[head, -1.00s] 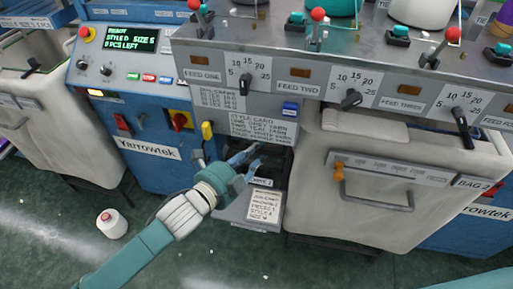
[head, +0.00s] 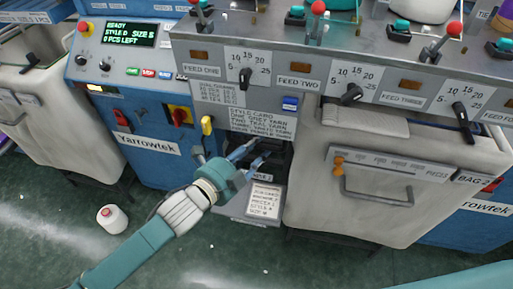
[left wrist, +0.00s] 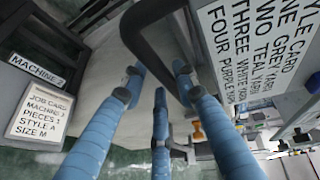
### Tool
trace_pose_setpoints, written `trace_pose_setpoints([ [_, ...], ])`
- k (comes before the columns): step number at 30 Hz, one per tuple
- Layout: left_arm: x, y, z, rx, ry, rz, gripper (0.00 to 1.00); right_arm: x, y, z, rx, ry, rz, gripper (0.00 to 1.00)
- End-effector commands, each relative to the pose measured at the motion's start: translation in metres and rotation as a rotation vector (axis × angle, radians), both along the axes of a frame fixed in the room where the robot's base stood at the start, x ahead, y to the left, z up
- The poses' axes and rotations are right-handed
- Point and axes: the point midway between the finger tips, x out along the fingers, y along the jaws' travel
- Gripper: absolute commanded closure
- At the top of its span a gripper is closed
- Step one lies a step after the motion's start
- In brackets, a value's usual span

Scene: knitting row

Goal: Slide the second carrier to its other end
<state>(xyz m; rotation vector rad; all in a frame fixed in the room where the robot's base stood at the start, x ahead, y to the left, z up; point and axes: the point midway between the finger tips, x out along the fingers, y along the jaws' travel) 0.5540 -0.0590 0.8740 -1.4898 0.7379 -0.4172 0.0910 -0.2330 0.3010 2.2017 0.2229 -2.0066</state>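My left gripper (head: 258,153) reaches into the dark opening under the style card (head: 262,122) in the head view. Its blue fingers are spread in the left wrist view (left wrist: 158,80), with nothing clearly held between them. A dark bent bar (left wrist: 150,35) shows just beyond the fingertips; I cannot tell whether they touch it. I cannot make out the second carrier in either view. The feed two label (head: 297,82) is on the grey front panel, with a black knob (head: 351,95) to its right. My right gripper is not in view.
A job card (head: 264,201) and machine label stand below the opening. A large pale bag (head: 400,180) with a grey handle (head: 378,198) is close on the right. A blue control cabinet (head: 130,120) is left.

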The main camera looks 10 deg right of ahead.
Motion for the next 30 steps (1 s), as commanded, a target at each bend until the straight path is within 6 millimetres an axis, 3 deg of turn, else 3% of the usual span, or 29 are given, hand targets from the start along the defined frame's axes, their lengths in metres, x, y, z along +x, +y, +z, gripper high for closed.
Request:
trace_pose_setpoints([
  [5,-0.006,0.007,0.001,0.002,0.0,0.001,0.72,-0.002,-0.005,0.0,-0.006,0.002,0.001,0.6],
  [21,-0.079,0.073,0.019,0.001,0.001,0.0,0.72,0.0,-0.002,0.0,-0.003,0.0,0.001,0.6],
  [30,-0.087,0.081,0.022,0.0,0.0,0.0,0.72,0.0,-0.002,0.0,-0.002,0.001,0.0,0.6],
])
